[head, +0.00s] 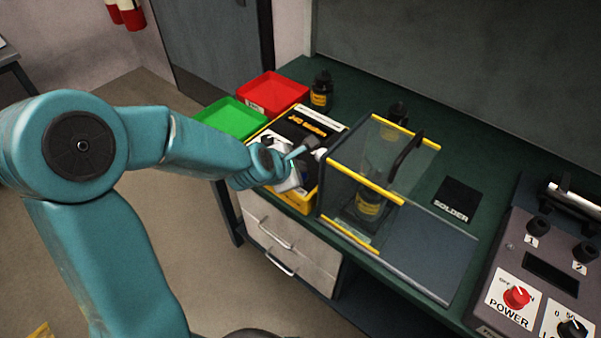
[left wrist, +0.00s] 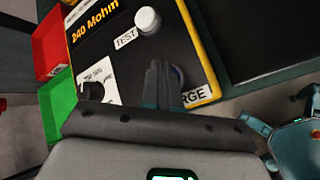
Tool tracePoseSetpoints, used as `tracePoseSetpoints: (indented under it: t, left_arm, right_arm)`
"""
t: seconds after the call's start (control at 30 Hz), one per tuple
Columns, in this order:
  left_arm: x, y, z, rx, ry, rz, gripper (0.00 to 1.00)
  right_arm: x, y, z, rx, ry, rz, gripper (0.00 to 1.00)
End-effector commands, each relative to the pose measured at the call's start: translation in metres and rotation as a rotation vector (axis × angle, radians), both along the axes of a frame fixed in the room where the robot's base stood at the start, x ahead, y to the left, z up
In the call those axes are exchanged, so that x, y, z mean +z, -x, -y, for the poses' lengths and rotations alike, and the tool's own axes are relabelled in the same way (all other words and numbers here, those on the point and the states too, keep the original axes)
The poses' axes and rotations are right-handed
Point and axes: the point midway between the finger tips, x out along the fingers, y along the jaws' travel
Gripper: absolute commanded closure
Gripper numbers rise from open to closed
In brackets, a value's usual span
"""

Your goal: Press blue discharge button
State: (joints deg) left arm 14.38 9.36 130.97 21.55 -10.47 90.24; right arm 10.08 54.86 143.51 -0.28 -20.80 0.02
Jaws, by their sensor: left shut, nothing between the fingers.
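The tester is a black panel in a yellow case (head: 301,201) on the bench, and its panel (left wrist: 120,58) fills the upper middle of the left wrist view. A blue round button (left wrist: 178,76) is partly hidden behind my fingers. The label beside it reads "RGE" (left wrist: 194,97), the rest being covered. My left gripper (head: 303,150) is over the panel. In the left wrist view its fingers (left wrist: 164,68) are together and empty, overlapping the button's left side. I cannot tell whether they touch it. My right gripper is not in view.
A white TEST button (left wrist: 148,21) and a black knob (left wrist: 93,91) are near the fingers. Red (head: 271,93) and green (head: 231,116) trays stand behind the tester. A clear, yellow-edged shield (head: 361,180) stands close to its right.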

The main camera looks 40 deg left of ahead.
Motion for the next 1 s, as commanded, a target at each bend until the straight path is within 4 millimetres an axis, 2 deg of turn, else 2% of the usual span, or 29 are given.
tracePoseSetpoints:
  t: [0.67, 1.0]
  left_arm:
    - [-0.004, 0.000, 0.000, 0.000, 0.001, -0.002, 1.00]
    - [0.014, 0.000, 0.000, 0.000, 0.002, -0.001, 1.00]
  right_arm:
    - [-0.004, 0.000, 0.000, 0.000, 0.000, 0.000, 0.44]
    - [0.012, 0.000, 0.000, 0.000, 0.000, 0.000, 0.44]
